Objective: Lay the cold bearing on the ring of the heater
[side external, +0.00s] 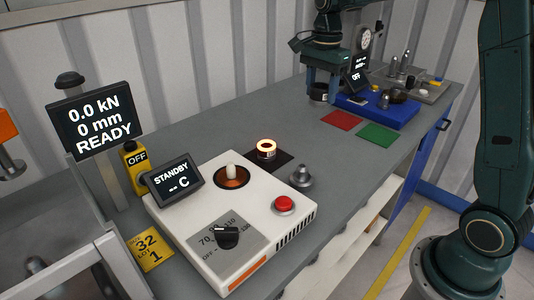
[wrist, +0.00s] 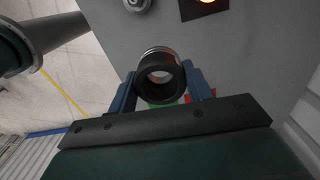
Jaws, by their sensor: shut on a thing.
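My gripper (side external: 321,80) is above the far part of the bench, shut on a dark bearing (side external: 318,93). In the wrist view the bearing (wrist: 160,57) sits between the two blue fingers, its open bore facing the camera. The white heater (side external: 265,235) stands on the near bench, well away from my gripper. On its top is a copper-coloured ring (side external: 231,182) with a pale peg at its middle; no bearing lies there. The heater's display (side external: 175,178) reads STANDBY with dashes before C.
A glowing ring-shaped part (side external: 267,149) sits on a dark pad beside the heater, near a grey stepped part (side external: 301,177). A READY display (side external: 92,121) stands left.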

